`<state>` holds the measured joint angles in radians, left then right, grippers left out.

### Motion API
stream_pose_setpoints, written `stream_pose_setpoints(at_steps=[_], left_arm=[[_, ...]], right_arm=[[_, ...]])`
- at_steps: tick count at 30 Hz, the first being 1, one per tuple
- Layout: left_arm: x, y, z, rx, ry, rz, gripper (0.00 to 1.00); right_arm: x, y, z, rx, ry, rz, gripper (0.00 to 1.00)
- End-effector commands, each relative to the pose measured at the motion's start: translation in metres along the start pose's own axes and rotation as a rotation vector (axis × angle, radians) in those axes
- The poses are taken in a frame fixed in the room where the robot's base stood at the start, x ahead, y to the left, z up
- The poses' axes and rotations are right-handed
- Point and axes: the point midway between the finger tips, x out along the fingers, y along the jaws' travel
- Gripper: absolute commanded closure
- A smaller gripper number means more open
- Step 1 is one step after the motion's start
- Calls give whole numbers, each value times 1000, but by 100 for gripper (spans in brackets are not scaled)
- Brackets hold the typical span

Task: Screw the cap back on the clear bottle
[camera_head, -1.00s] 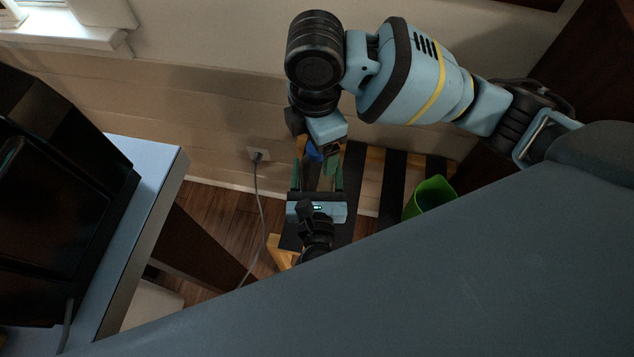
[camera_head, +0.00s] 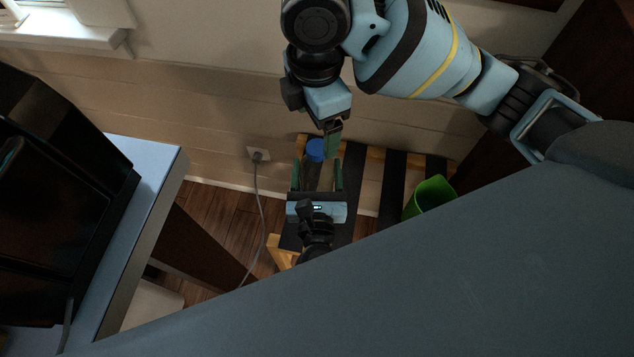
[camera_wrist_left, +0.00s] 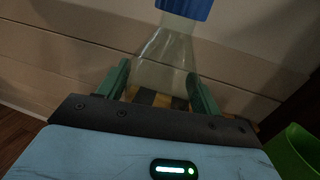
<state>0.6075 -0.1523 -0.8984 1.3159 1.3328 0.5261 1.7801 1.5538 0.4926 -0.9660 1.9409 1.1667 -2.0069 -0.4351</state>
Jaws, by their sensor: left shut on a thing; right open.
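The clear bottle (camera_wrist_left: 166,58) stands between the green fingers of my left gripper (camera_wrist_left: 158,75) in the left wrist view, and the gripper is shut on it. The blue cap (camera_wrist_left: 187,8) sits at the top of the bottle's neck, partly cut off by the frame edge. I cannot tell how tight it is. In the head view the cap (camera_head: 316,149) shows just beyond my left gripper (camera_head: 317,165), with the bottle (camera_head: 312,177) dim below it. My right gripper (camera_head: 333,150) is open, beside the cap on its right and apparently empty.
A slatted bench (camera_head: 395,175) with dark slats and a wooden frame lies beneath. A wall socket (camera_head: 258,154) with a hanging cable is left of the bottle. A table (camera_head: 150,165) with a dark appliance is at left.

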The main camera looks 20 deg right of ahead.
Motion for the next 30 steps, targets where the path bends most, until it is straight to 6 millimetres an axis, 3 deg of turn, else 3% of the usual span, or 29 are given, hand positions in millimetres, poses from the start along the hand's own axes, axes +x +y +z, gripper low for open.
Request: stream_pose_setpoints(at_steps=[9, 10, 15, 24, 30], left_arm=[[-2, 1, -7, 3, 12, 0, 90], [-2, 1, -6, 3, 12, 0, 31], [-1, 1, -4, 1, 7, 0, 9], [-2, 0, -2, 0, 3, 0, 9], [-22, 0, -3, -2, 5, 0, 9]], right_arm=[[-2, 0, 0, 0, 0, -1, 19], [-2, 0, 0, 0, 0, -1, 19], [-2, 0, 0, 0, 0, -1, 19], [-2, 0, 0, 0, 0, -1, 19], [-2, 0, 0, 0, 0, -1, 19]])
